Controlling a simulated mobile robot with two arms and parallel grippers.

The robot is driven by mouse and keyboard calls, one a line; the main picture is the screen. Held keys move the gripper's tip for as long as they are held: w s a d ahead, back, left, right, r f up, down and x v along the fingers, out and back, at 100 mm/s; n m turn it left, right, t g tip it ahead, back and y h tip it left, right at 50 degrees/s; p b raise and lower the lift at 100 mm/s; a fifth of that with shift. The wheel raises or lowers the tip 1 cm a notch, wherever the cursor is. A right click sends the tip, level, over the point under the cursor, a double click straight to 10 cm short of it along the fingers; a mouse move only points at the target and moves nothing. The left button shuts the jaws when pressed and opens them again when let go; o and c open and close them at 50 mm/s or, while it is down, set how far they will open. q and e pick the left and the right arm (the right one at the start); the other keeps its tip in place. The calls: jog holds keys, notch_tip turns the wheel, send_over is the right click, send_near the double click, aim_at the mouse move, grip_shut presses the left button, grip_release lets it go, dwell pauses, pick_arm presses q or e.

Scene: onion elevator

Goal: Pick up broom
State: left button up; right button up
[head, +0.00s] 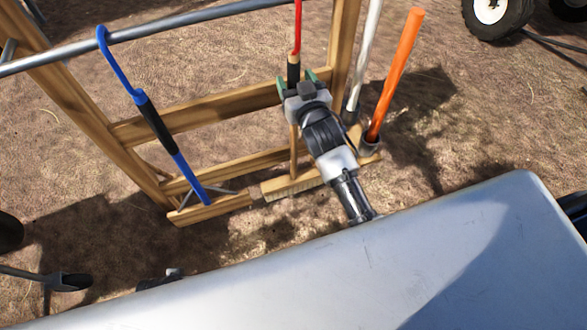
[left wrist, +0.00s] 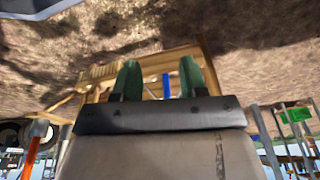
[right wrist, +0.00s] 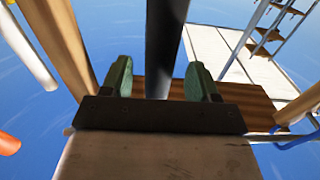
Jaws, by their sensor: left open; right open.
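The broom stands upright in a wooden rack, with a red and black upper handle (head: 293,68), a wooden lower shaft (head: 293,150) and a bristled head (head: 297,189) near the ground. My right gripper (head: 297,79) is open, with green fingertips on either side of the black grip. In the right wrist view the dark handle (right wrist: 165,45) passes between the spread fingertips (right wrist: 158,82); contact cannot be told. My left gripper (left wrist: 156,80) is open and empty, low down, facing the rack. The left wrist view also shows the pale bristles (left wrist: 97,73).
The wooden rack (head: 215,115) has a metal top rail (head: 200,18). A blue-handled tool (head: 185,175) leans left; a white pole (head: 368,50) and an orange pole (head: 397,70) stand close right of the broom. A wheel (head: 497,12) is at the upper right.

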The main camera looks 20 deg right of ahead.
jog(key=w, duration=0.3)
jog(key=shift+w+f, duration=0.1)
jog(key=shift+w, duration=0.15)
pick_arm(q)
notch_tip(320, 180, up, 2)
jog(key=shift+w+r, duration=0.1)
jog(key=shift+w, duration=0.05)
pick_arm(e)
jog(key=shift+c, duration=0.2)
grip_shut()
